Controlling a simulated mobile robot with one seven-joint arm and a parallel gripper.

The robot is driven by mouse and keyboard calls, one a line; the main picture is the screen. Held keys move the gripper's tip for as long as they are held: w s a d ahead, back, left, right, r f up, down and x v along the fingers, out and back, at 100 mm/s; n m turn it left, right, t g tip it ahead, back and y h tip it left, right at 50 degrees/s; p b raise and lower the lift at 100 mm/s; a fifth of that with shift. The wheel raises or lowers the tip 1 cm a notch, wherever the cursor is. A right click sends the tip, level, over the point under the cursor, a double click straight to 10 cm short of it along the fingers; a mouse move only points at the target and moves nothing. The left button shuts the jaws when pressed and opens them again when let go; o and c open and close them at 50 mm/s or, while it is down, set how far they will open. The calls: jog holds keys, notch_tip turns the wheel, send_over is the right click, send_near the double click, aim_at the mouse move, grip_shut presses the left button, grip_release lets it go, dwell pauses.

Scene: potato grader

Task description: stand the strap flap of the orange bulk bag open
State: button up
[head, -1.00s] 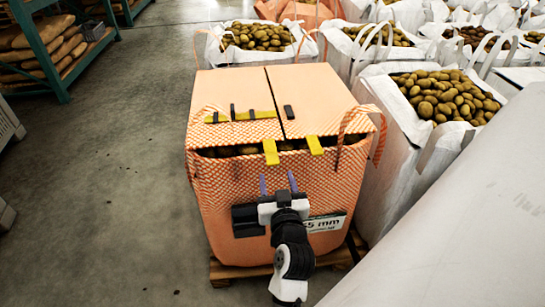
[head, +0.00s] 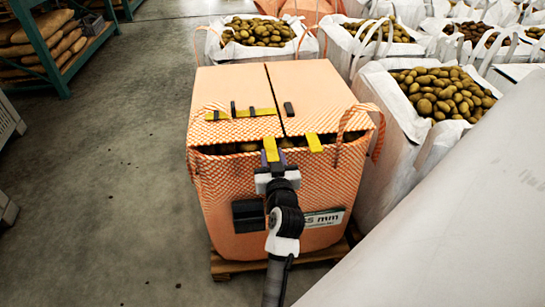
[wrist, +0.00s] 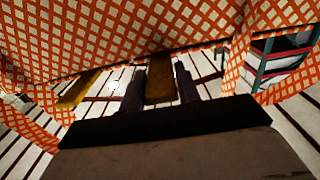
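The orange bulk bag (head: 230,212) stands upright, with two top flaps, left (head: 232,88) and right (head: 312,90), lying flat over its potatoes. Yellow straps hang at the flaps' front edge: a left strap (head: 271,148) and a right strap (head: 314,143). My gripper (head: 273,158) is at the left strap, in front of the bag. In the wrist view, my dark fingers (wrist: 160,82) flank this yellow strap (wrist: 159,78) closely on both sides. Whether they press on it is too dark to tell. The other strap (wrist: 78,90) hangs to the left there.
Orange lifting loops (head: 354,122) rise at the bag's corners. White bags of potatoes (head: 385,190) stand close on the right and behind. A pale slanted surface (head: 450,225) fills the lower right. The floor (head: 110,200) on the left is clear.

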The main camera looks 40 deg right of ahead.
grip_shut()
jog(key=shift+r+n, duration=0.3)
jog(key=shift+r, duration=0.2)
jog(key=w+a+r+n+p, duration=0.1)
jog(key=a+r+n+p, duration=0.1)
jog(key=r, duration=0.4)
jog(key=w+a+r+n+p, duration=0.1)
jog(key=a+r+n+p, duration=0.1)
jog(key=r+n, duration=0.3)
jog(key=shift+w+a+r+p, duration=0.2)
jog(key=shift+w+r+p, duration=0.25)
jog(key=shift+r, duration=0.8)
jog(key=shift+s, duration=0.1)
jog(key=o, duration=0.5)
grip_release()
jog(key=shift+s, duration=0.1)
